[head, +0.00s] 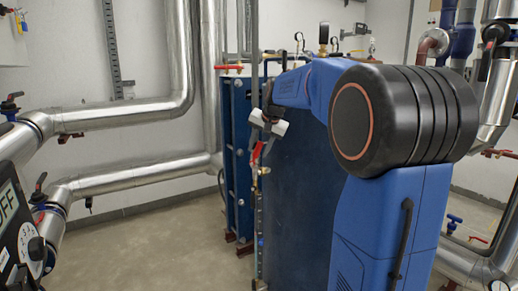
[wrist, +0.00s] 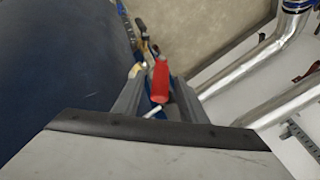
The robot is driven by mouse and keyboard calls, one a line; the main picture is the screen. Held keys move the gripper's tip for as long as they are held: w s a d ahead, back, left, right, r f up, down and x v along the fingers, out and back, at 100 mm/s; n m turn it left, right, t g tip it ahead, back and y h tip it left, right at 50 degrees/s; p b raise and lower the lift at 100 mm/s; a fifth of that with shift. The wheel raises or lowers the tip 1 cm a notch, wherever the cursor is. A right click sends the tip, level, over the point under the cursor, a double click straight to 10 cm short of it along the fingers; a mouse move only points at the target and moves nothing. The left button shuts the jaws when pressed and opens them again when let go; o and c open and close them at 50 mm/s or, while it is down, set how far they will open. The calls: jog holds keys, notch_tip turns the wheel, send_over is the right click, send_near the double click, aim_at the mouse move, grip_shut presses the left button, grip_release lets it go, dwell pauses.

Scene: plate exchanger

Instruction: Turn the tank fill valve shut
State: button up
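A red lever handle (head: 257,152) sits on a thin vertical pipe (head: 258,215) at the near edge of the blue plate exchanger; I take it for the tank fill valve. The lever slants. In the wrist view the red handle (wrist: 160,82) lies between the two grey fingers of my gripper (wrist: 155,88), with narrow gaps beside it, so the gripper looks open around it. In the head view my gripper (head: 268,124) is just above the lever. The valve body is small and partly hidden.
The blue exchanger (head: 300,200) stands close beside my arm, and its dark side fills the left of the wrist view (wrist: 50,60). Silver pipes (head: 120,185) run along the left wall. Another red lever (head: 228,67) is above on the exchanger. The floor (head: 165,245) left of it is clear.

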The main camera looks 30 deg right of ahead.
jog(key=shift+c, duration=0.3)
grip_shut()
jog(key=shift+s, duration=0.1)
jog(key=s+d+f+m+t+y, duration=0.3)
jog(key=f+t+y, duration=0.4)
jog(key=t, duration=0.3)
jog(key=shift+d+f+m, duration=0.3)
dwell(0.5)
jog(key=shift+s, duration=0.1)
jog(key=shift+o, duration=0.3)
grip_release()
